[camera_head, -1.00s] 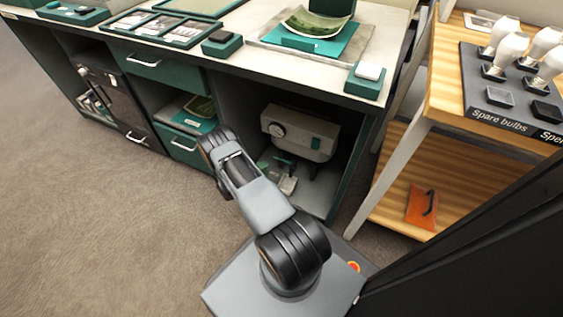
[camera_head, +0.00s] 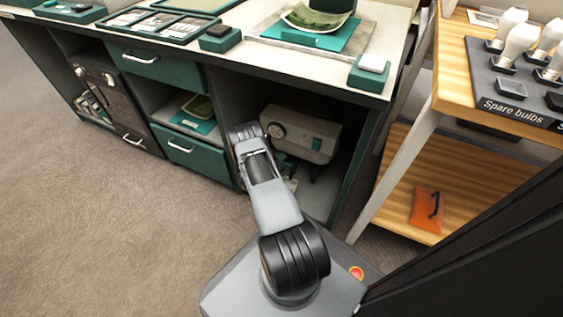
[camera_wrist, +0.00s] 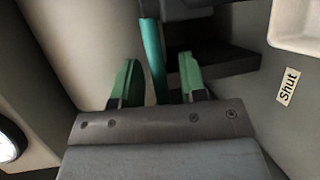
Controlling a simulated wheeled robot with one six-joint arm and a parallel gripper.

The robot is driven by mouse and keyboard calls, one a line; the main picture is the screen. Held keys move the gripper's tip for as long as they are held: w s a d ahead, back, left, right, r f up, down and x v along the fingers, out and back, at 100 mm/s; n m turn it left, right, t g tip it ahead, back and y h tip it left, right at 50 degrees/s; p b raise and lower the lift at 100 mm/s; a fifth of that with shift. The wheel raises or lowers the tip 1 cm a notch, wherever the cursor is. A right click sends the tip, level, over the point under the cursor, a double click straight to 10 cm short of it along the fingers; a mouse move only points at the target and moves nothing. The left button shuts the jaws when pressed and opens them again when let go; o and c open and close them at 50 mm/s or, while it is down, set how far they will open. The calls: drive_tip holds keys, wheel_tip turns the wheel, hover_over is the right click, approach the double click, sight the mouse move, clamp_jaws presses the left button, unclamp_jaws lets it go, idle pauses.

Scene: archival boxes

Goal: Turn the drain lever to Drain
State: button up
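A teal lever (camera_wrist: 153,55) runs up and down in the wrist view, its lower end lying between my gripper's two green fingertips as seen there. My gripper (camera_wrist: 159,80) is open, with a gap showing on each side of the lever; I cannot tell how deep the lever sits between the fingers. A "Shut" label (camera_wrist: 288,86) is to the right of the lever. The pale tank (camera_head: 312,138) with a round gauge (camera_head: 276,130) stands inside the bench's open bay in the head view. My arm hides most of the lever area there.
The bench (camera_head: 285,72) overhangs the bay, with a green drawer (camera_head: 190,148) to its left. A wooden shelf unit (camera_head: 470,185) with spare bulbs and an orange pouch (camera_head: 426,210) stands at right. The carpet (camera_head: 90,220) at left is clear.

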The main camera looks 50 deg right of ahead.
drive_tip(key=shift+c, duration=0.2)
clamp_jaws()
idle(0.3)
